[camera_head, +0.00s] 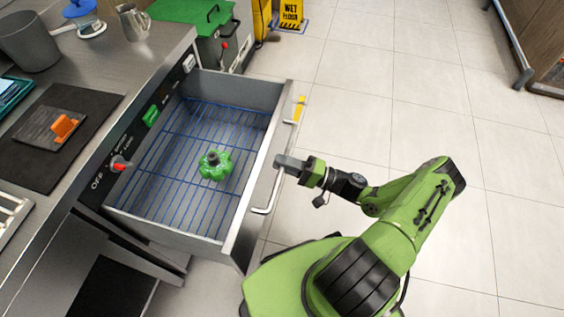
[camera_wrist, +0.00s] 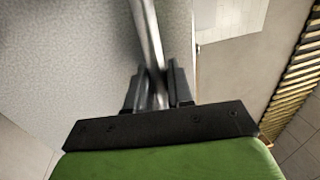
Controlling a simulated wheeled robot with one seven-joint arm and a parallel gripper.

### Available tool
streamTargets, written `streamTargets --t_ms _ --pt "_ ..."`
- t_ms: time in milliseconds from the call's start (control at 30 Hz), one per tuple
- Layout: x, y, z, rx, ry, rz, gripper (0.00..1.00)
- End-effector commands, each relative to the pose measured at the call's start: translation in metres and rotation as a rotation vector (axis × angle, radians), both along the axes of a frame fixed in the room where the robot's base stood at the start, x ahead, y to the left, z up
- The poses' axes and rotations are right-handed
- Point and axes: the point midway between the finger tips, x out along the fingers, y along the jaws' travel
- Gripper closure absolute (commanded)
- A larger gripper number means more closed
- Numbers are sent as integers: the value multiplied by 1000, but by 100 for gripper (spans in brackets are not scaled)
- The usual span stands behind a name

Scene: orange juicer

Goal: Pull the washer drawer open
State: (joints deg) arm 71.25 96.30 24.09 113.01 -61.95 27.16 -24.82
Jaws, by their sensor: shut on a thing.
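The washer drawer (camera_head: 252,200) stands pulled out from the steel counter in the head view, with a blue wire rack inside. A green object with a dark centre (camera_head: 214,166) lies on the rack. The drawer's metal bar handle (camera_head: 269,195) runs along its front. My gripper (camera_head: 280,162) is at the handle, towards its far end. In the wrist view, my gripper (camera_wrist: 158,88) has its two black fingers on either side of the handle bar (camera_wrist: 147,35), shut on it. The grey drawer front (camera_wrist: 65,60) fills the left of that view.
A red knob (camera_head: 119,164) marked OFF and a green switch (camera_head: 151,116) sit on the counter front. A green bin (camera_head: 200,25) and a yellow wet floor sign (camera_head: 291,14) stand at the back. The tiled floor (camera_head: 400,90) right of the drawer is clear.

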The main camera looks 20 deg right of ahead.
Motion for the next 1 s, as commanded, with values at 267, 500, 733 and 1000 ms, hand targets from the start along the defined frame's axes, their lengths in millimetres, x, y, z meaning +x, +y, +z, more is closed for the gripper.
streamTargets --t_ms 267,500,733,1000 --pt "0 0 -1 -2 4 1 100" --pt "0 0 -1 -1 2 1 62" --pt "0 0 0 -1 0 1 62" --pt "-10 -16 -4 -3 -1 -5 62"
